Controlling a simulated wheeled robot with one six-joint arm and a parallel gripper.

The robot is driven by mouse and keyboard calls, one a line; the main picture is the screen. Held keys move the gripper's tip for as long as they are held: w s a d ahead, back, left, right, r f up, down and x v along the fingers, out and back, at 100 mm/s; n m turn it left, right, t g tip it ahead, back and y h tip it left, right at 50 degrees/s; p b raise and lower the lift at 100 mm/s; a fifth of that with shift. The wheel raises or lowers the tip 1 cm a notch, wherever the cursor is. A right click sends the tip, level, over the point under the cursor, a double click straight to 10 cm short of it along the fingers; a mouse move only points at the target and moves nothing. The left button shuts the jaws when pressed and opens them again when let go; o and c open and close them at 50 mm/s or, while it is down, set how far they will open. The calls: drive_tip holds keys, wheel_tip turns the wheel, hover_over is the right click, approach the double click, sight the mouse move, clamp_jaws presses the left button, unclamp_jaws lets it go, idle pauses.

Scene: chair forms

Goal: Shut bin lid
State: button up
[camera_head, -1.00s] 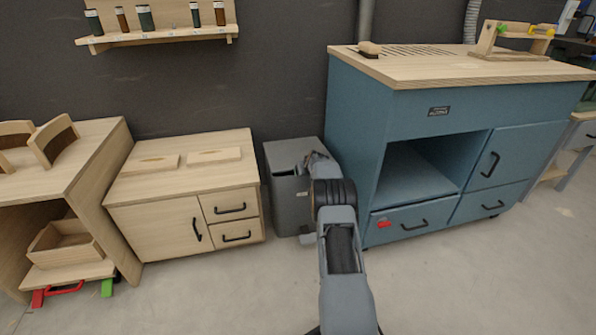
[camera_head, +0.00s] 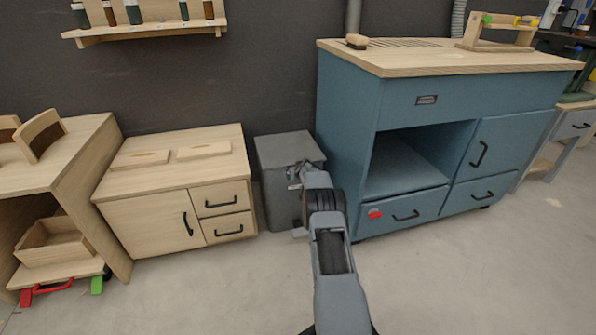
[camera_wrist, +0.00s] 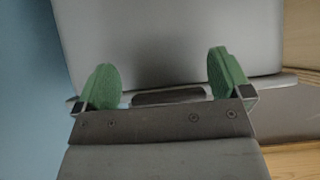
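The grey bin (camera_head: 283,152) stands on the floor between the light wooden cabinet and the blue workbench. Its lid (camera_head: 288,146) lies flat across the top, with no gap that I can see. The lid fills the upper part of the wrist view (camera_wrist: 170,38). My gripper (camera_head: 297,172) is at the bin's front right, close to the lid's front edge. In the wrist view its two green fingertips (camera_wrist: 165,80) are wide apart with nothing between them. Whether they touch the lid is unclear. My arm hides part of the bin's front.
The blue workbench (camera_head: 400,100) stands close on the bin's right. The wooden cabinet (camera_head: 150,222) with a door and drawers is close on its left. A dark wall (camera_head: 270,60) is behind. The floor (camera_head: 440,285) in front is clear.

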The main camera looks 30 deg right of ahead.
drive_tip(key=shift+o, duration=0.2)
drive_tip(key=shift+w+a+r, duration=0.15)
drive_tip(key=shift+w+r, duration=0.05)
drive_tip(key=shift+r, duration=0.3)
drive_tip(key=v, duration=1.3)
drive_tip(key=shift+s+r, duration=0.15)
drive_tip(key=shift+s, duration=0.25)
drive_tip(key=shift+a, duration=0.1)
